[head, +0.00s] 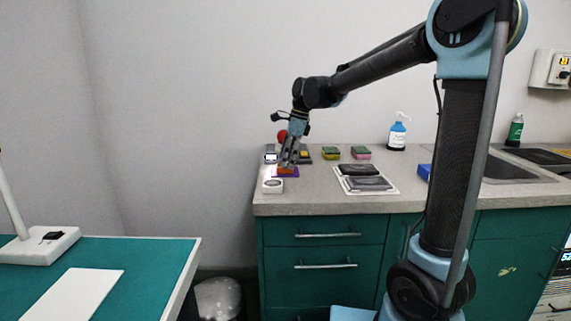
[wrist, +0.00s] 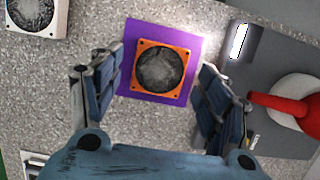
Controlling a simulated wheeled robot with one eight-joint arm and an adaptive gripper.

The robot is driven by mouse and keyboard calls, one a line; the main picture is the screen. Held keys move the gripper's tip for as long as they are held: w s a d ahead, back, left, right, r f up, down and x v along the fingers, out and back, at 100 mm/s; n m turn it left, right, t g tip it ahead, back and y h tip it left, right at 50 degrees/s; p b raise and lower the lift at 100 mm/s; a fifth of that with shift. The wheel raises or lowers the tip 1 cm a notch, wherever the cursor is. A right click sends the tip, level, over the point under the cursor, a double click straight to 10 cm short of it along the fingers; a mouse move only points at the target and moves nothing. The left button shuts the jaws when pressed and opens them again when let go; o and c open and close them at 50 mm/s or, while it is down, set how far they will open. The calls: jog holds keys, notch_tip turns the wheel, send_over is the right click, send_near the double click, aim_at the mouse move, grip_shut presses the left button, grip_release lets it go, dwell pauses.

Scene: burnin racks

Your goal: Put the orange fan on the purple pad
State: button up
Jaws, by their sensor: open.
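The orange fan (wrist: 137,78) lies flat on the purple pad (wrist: 190,35) in the wrist view, with a dark round centre and purple showing around its frame. In the head view the orange fan (head: 286,170) and the purple pad (head: 293,175) show at the left end of the counter, partly hidden by my gripper. My gripper (wrist: 158,95) is open. Its two fingers stand either side of the fan, apart from it, with nothing held between them. In the head view my gripper (head: 288,162) points down over the fan.
A white fan (wrist: 38,12) lies left of the pad, also in the head view (head: 273,186). A grey device with a red knob (wrist: 290,108) stands close on the right. Two sponges (head: 331,153), dark panels on a white sheet (head: 395,191) and a spray bottle (head: 397,133) stand farther right.

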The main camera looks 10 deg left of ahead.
jog(key=v, duration=1)
jog(key=shift+r, duration=0.35)
